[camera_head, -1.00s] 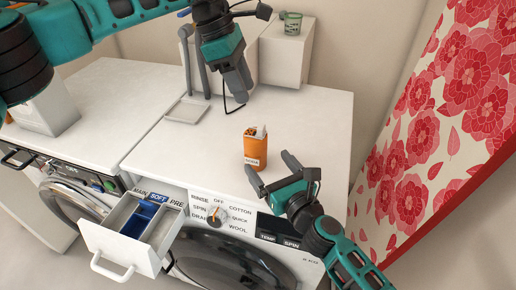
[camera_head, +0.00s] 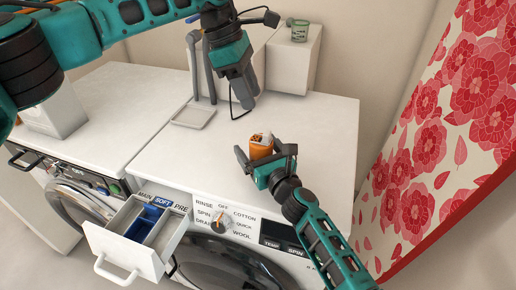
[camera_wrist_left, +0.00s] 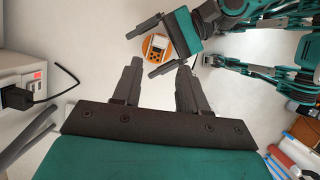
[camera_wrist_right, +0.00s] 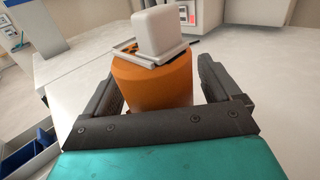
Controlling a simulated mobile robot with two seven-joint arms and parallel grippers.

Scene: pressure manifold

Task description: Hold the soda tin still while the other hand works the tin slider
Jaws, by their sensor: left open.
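The orange soda tin (camera_head: 261,147) stands upright on the white worktop. Its top carries a pale square frame and a white block, apparently the tin slider (camera_wrist_right: 160,32). My right gripper (camera_head: 265,151) is open with its fingers on either side of the tin. The right wrist view shows the tin (camera_wrist_right: 152,82) between the fingers, with a gap at the right one; contact on the left is unclear. The left wrist view shows the tin (camera_wrist_left: 157,47) between those fingers from above. My left gripper (camera_head: 246,96) is open and empty, above the worktop behind the tin.
An open detergent drawer (camera_head: 137,235) juts out from the washer front, left of a dial (camera_head: 221,222). A grey tray (camera_head: 193,116) lies at the back left of the worktop. The worktop's right side is clear.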

